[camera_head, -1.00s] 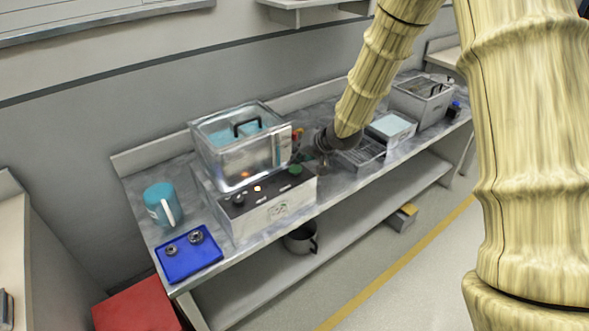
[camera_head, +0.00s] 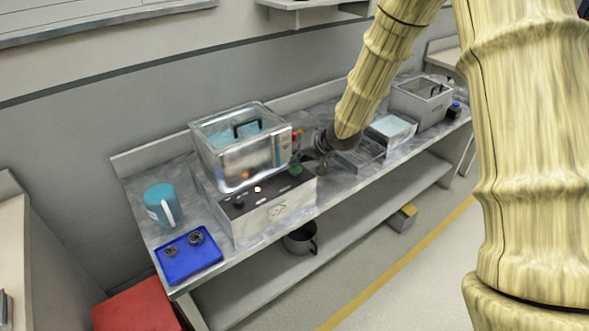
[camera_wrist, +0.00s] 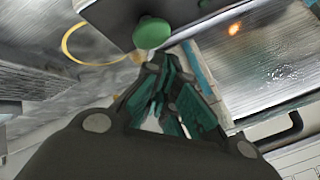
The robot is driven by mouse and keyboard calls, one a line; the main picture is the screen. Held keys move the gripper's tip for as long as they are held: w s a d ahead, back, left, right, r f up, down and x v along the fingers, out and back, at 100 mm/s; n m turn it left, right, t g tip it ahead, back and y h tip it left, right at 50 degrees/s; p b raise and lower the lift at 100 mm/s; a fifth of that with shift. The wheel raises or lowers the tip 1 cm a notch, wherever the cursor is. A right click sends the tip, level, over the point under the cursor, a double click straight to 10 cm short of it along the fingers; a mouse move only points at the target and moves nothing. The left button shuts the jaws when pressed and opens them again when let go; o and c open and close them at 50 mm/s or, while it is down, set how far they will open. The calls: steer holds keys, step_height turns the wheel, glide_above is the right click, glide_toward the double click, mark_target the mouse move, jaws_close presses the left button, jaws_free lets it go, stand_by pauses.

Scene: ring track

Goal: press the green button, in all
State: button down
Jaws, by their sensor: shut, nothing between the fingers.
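The green button (camera_head: 295,170) is a round cap on the top right of a control box (camera_head: 275,212) with a dark panel and a pale front. It also shows in the wrist view as a green dome (camera_wrist: 152,33) at the top centre, just beyond my finger tips. My gripper (camera_wrist: 172,80) is shut and empty. In the head view my gripper (camera_head: 320,160) is small and dark, close to the right of the button. I cannot tell whether it touches the button.
A clear-walled tank (camera_head: 240,150) with a black handle stands behind the panel. A blue mug (camera_head: 158,198) and a blue tray (camera_head: 190,260) with metal parts are to the left. A wire rack (camera_head: 360,155), a pale box (camera_head: 390,128) and a grey bin (camera_head: 420,100) are to the right.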

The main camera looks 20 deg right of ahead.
mark_target(298, 167)
steer(key=shift+f, duration=0.15)
steer(key=shift+f, duration=0.3)
steer(key=shift+f, duration=0.8)
stand_by(1.5)
steer(key=shift+r, duration=0.15)
steer(key=shift+r+p, duration=1)
steer(key=shift+r, duration=0.1)
step_height(298, 167, up, 5)
steer(key=p, duration=0.4)
steer(key=shift+p, duration=0.35)
stand_by(0.4)
